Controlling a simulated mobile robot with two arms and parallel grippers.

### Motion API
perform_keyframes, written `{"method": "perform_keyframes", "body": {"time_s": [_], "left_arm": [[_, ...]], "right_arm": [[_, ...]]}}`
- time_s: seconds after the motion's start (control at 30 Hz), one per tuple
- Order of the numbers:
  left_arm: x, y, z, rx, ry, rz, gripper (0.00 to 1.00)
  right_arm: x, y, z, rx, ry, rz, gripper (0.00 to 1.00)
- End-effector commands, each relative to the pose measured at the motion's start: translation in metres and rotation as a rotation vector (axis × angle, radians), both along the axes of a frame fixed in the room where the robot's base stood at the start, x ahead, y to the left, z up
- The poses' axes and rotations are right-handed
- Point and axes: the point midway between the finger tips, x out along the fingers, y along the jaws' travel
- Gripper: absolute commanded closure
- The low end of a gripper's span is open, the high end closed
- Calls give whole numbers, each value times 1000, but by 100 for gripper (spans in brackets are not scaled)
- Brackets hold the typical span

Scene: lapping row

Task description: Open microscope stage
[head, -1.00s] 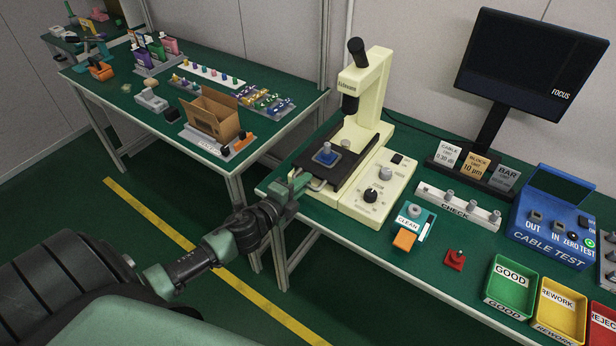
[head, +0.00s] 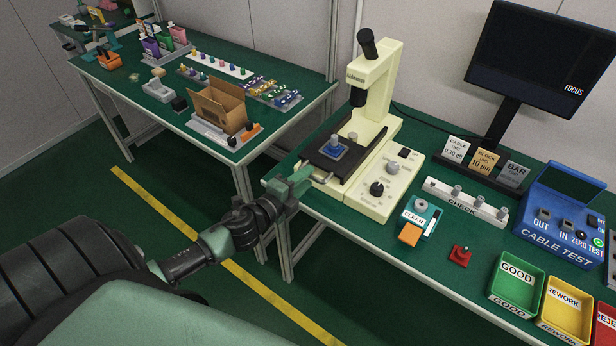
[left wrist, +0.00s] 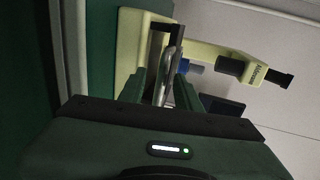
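The cream microscope (head: 377,85) stands on the green bench. Its dark stage (head: 324,159) carries a blue fixture (head: 334,149) with a grey round part on it, below the objective. A silver bar handle (head: 322,180) sits at the stage's front. My left gripper (head: 306,181) is at the front left of the stage, at the handle. In the left wrist view, the handle (left wrist: 168,72) shows between my two green fingers (left wrist: 163,98), which stand apart with a gap; contact is unclear. My right gripper is not in view.
Right of the stage are control knobs (head: 377,189), a CLEAN station (head: 419,217), a red button (head: 460,256) and a CHECK rail (head: 465,204). Trays (head: 515,285) and the blue cable tester (head: 555,225) stand farther right. A floor gap separates the left bench (head: 120,92).

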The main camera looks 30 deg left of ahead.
Motion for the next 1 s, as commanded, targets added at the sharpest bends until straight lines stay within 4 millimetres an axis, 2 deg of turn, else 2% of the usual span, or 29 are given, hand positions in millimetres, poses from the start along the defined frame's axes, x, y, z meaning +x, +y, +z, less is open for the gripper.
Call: {"method": "perform_keyframes", "body": {"time_s": [0.03,0.2,0.4,1.0], "left_arm": [[-10,0,0,1,4,-1,67],[-36,1,6,0,3,0,67],[-55,2,10,0,2,0,67],[-59,2,12,0,1,0,67]], "right_arm": [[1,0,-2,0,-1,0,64],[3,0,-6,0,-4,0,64],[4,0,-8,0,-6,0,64],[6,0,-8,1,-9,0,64]]}}
